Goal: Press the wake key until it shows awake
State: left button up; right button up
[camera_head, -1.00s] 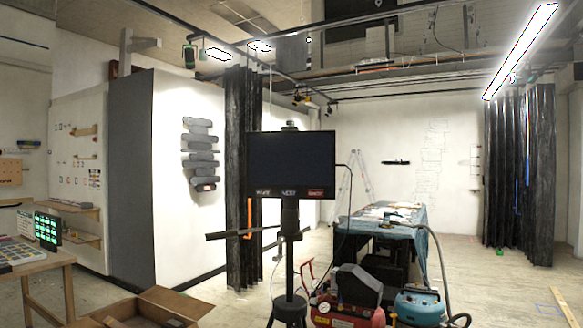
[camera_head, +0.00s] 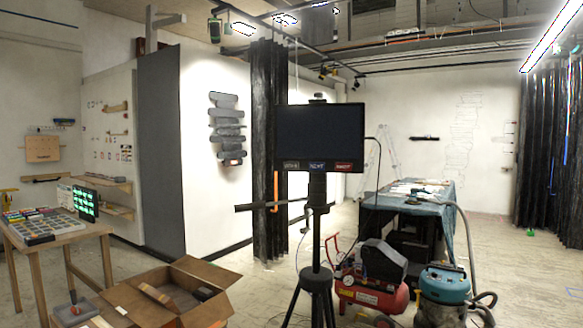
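A dark monitor (camera_head: 318,134) stands upright on a black tripod (camera_head: 317,240) in the middle of the room. Its screen is black. Along its lower edge are three small labelled keys. The left one is a grey key (camera_head: 290,165) whose lettering looks like "WAKE". The middle one is a blue-grey key (camera_head: 317,166) that seems to read "NEXT". The right one is a red key (camera_head: 343,167) that seems to read "SHOOT". The lettering is too small to be sure of. Neither of my grippers shows in the head view.
An open cardboard box (camera_head: 175,290) lies on the floor at front left, beside a wooden table (camera_head: 60,238) with colour samples. A red compressor (camera_head: 368,292) and a teal vacuum (camera_head: 443,290) stand right of the tripod. A cloth-covered table (camera_head: 405,208) is behind. Open floor lies at right.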

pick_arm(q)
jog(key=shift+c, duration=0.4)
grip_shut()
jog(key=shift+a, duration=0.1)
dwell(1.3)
